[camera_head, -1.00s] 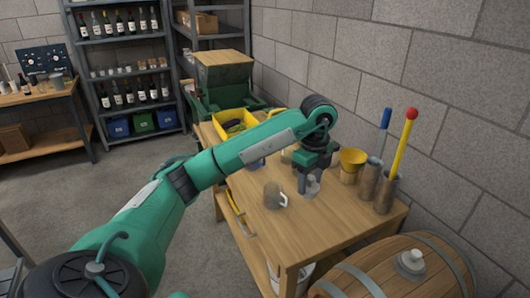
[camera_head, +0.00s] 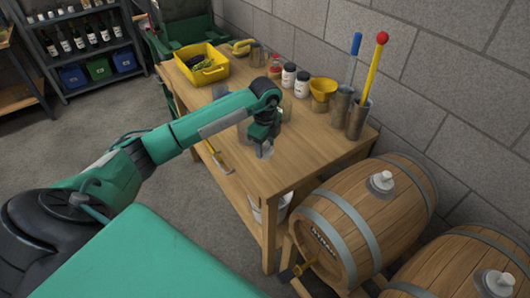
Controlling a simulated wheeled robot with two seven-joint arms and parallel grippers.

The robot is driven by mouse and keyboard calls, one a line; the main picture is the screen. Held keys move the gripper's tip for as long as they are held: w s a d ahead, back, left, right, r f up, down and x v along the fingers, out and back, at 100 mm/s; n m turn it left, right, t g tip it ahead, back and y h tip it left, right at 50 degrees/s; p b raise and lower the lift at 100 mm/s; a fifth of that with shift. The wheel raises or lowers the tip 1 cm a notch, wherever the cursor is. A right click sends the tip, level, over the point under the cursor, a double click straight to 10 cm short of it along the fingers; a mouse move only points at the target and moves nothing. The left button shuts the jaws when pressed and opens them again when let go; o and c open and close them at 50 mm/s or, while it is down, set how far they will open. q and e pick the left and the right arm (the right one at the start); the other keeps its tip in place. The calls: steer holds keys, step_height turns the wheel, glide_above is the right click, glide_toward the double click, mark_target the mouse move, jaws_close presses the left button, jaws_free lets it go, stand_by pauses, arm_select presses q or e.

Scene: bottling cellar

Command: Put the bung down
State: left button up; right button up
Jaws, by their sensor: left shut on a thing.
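My left gripper (camera_head: 264,139) is over the workbench (camera_head: 305,147), toward its near end. It is shut on a small pale grey thing, which looks like the bung (camera_head: 264,151). The bung points down below the fingers. I cannot tell whether its lower end touches the bench top or hangs just above it. My own arm and wrist cover part of the bench behind it. My right gripper is not in view.
A yellow funnel (camera_head: 322,88), jars (camera_head: 302,84) and metal cylinders with tools (camera_head: 358,118) line the wall side. A yellow bin (camera_head: 205,72) is farther back. Barrels (camera_head: 340,215) with pale bungs lie at right.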

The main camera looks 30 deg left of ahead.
mark_target(265, 150)
arm_select(q)
steer(key=shift+f, duration=0.55)
step_height(265, 150, down, 3)
steer(key=shift+f+p, duration=0.2)
steer(key=shift+p, duration=0.2)
steer(key=shift+f, duration=0.25)
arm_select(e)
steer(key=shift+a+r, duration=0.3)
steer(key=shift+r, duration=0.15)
arm_select(q)
steer(key=shift+f, duration=0.1)
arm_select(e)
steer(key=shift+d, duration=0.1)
arm_select(q)
steer(key=shift+f, duration=0.1)
steer(key=o, duration=1)
steer(key=shift+c, duration=0.2)
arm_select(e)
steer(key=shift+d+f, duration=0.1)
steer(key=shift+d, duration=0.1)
